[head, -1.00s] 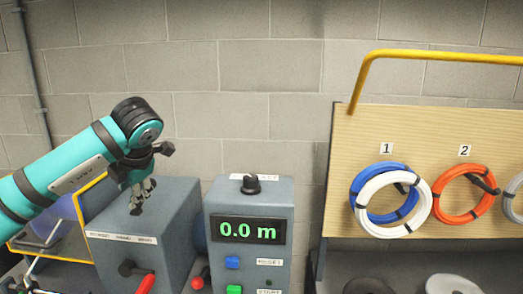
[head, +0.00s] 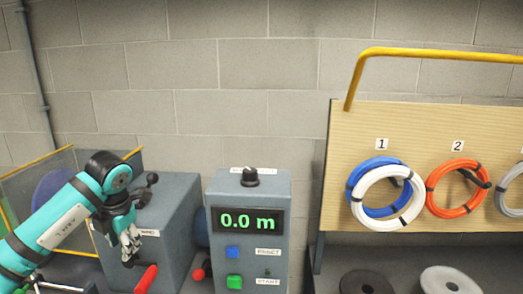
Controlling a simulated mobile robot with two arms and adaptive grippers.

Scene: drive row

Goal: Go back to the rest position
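My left gripper (head: 130,244) hangs at the end of the teal arm at the left of the head view, fingers pointing down. It is in front of a grey machine box (head: 172,212), close to a red-handled lever (head: 146,279). Whether its fingers are open or shut is too small to tell, and I cannot tell if it touches the box. My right gripper is not in view.
A grey control box (head: 276,190) with a green "0.0 m" display (head: 248,221) stands right of the machine. A wooden board (head: 345,135) with a yellow rail (head: 430,53) holds blue, white and orange coils (head: 432,200). Grey discs (head: 450,281) lie below.

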